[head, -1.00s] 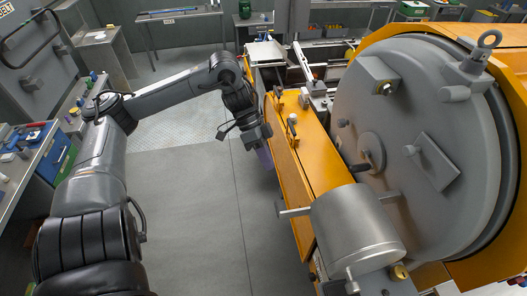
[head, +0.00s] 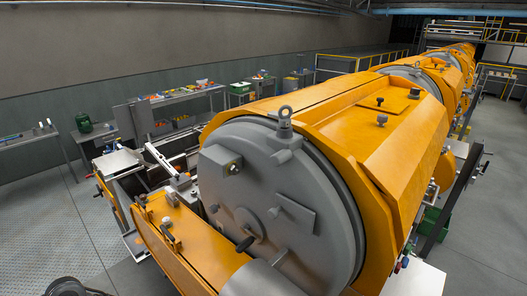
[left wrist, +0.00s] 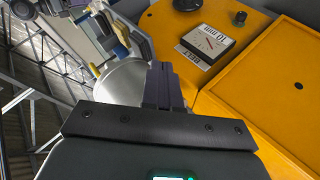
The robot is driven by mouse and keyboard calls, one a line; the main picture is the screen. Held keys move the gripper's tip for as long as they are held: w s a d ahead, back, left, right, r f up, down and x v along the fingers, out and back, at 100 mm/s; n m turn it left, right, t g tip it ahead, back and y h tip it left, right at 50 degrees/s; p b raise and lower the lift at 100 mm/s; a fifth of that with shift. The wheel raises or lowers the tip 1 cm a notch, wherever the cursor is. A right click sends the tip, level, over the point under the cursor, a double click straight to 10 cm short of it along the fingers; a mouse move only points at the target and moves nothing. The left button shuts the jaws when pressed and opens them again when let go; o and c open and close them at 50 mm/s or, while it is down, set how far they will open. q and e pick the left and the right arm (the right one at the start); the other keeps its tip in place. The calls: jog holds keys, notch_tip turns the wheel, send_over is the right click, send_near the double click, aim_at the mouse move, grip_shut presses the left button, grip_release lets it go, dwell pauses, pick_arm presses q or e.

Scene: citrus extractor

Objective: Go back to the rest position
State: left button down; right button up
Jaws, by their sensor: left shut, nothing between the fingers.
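My left gripper (left wrist: 165,85) shows in the left wrist view, with its fingers together and nothing between them. Beyond the fingertips are a pale round metal part and a yellow machine panel (left wrist: 255,95); I cannot tell the exact gap to them. In the head view only a dark piece of my left arm shows at the bottom left corner, and the left gripper is out of that frame. My right gripper is in neither view.
The citrus extractor's orange housing (head: 345,110) and grey round door (head: 270,205) fill the middle of the head view. Open floor (head: 50,215) lies on the left. Workbenches (head: 190,93) stand along the back wall.

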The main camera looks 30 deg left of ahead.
pick_arm(q)
jog(key=w+d+f+n+t+y, duration=0.2)
jog(key=w+d+t+y, duration=0.15)
jog(key=d, duration=0.55)
jog(key=w+d+f+n+t+y, duration=0.1)
jog(key=w+d+t+y, duration=0.2)
jog(key=d, duration=0.6)
jog(key=s+a+f+g+y, duration=0.2)
jog(key=s+a+g+y, duration=0.2)
jog(key=s, duration=0.5)
jog(key=shift+s+a+m+g, duration=0.3)
jog(key=shift+a+m+g, duration=0.1)
jog(key=shift+a+g, duration=0.3)
